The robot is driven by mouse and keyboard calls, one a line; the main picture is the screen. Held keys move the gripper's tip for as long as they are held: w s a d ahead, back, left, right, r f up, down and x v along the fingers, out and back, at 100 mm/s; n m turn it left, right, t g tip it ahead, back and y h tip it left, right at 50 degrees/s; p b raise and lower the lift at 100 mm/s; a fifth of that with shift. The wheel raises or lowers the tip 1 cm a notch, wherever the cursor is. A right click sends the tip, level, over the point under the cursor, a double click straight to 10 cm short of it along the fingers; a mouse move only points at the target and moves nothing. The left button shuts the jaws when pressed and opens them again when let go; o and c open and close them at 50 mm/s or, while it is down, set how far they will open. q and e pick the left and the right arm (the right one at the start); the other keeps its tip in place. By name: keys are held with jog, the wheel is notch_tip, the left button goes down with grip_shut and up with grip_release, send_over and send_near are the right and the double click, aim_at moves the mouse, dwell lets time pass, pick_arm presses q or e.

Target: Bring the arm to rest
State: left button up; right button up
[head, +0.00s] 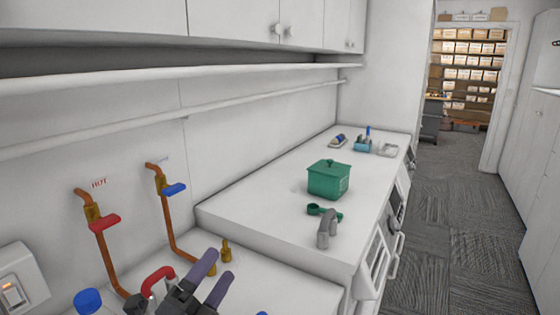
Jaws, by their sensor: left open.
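My left gripper (221,263) shows at the bottom of the head view, with two purple fingers spread apart and a dark body. It is open, and I see nothing between its fingers. It is over the near, lower counter, in front of the pipes and taps. The lower part of its arm is cut off by the frame edge. My right gripper is not in view.
A green lidded box (328,180), a green scoop (318,210) and a grey curved object (326,231) stand on the raised white top (255,215). Red (105,222) and blue (174,190) tap handles are on the left wall. A blue-capped bottle (88,300) is bottom left. The carpeted aisle (440,220) is clear.

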pick_arm(q)
jog(key=s+a+f+n+g+y, duration=0.4)
jog(key=f+n+y, duration=0.2)
jog(key=f+n, duration=0.25)
jog(key=s+a+f+n+g+y, duration=0.35)
jog(key=f+n+y, duration=0.35)
jog(key=n, duration=0.3)
jog(key=s+d+f+n+g+h, duration=0.1)
jog(key=s+f+g, duration=0.3)
jog(key=s, duration=0.3)
jog(key=s+d+f+n+g+h, duration=0.1)
jog(key=s+f+n+g+h, duration=0.1)
jog(key=s+f+g, duration=0.35)
jog(key=s+f+b, duration=0.2)
jog(key=f, duration=0.8)
jog(key=s+f+b, duration=0.2)
jog(key=f+b, duration=0.1)
jog(key=f, duration=0.7)
jog(key=s+a+f+m+g+b, duration=0.1)
jog(key=s+a+f+b, duration=0.2)
jog(key=s+f, duration=1)
notch_tip(320, 180, down, 4)
jog(key=shift+s+a+r+g+y+b, duration=0.15)
jog(key=shift+s+r+g+y+b, duration=0.15)
jog(key=shift+y+b, duration=0.15)
